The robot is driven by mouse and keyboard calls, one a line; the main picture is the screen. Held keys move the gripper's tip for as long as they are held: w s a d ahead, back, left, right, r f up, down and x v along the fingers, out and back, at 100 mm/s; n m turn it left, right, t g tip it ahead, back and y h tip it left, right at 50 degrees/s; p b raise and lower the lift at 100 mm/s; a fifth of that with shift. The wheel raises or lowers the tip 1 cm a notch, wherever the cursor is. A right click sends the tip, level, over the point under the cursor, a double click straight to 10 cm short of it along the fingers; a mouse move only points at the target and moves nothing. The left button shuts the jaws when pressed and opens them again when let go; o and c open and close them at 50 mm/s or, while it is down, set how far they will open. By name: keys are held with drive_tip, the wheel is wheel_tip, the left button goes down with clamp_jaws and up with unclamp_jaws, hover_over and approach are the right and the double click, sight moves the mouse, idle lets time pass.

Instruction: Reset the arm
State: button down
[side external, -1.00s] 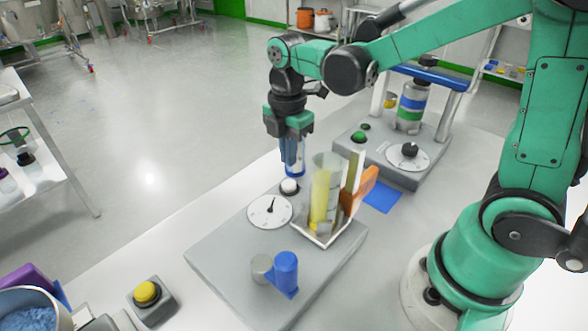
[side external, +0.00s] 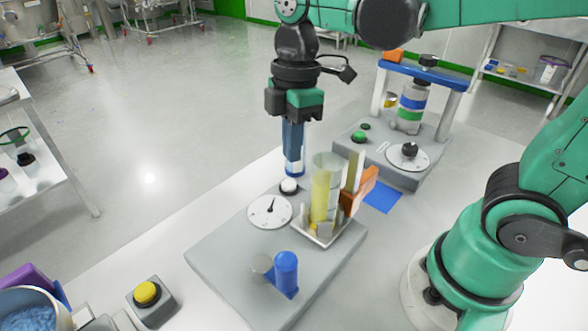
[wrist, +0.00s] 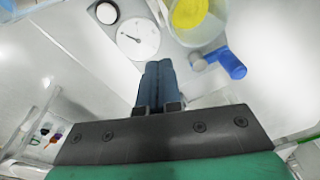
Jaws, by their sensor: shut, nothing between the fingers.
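My gripper (side external: 294,168) is shut with nothing between its blue fingers. In the side external view it points down, close to the white button (side external: 289,187) on the grey base plate (side external: 235,255); I cannot tell whether it is in front of or behind the button. In the wrist view my gripper (wrist: 158,85) is also shut and empty, and the white button (wrist: 107,13) shows at the upper left, apart from the fingertips. My forearm is raised above the work area.
A dial (side external: 269,211), a clear cylinder with yellow contents (side external: 325,192) and a blue knob (side external: 286,272) stand on the base plate. A second station with a blue crossbar (side external: 422,74) stands behind. A yellow button (side external: 146,293) sits front left. The open floor at left is clear.

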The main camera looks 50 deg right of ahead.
drive_tip(key=shift+s+a+f+m+y, duration=0.15)
drive_tip(key=shift+s+a+f+m, duration=0.3)
drive_tip(key=shift+s, duration=0.25)
drive_tip(key=shift+s+a+f+m+y, duration=0.1)
drive_tip(key=shift+s+a+f+m, duration=0.2)
drive_tip(key=shift+s+a+m, duration=0.25)
drive_tip(key=shift+s+a+f+m+y, duration=0.15)
drive_tip(key=shift+s+a+f+m, duration=0.2)
drive_tip(key=shift+s, duration=0.45)
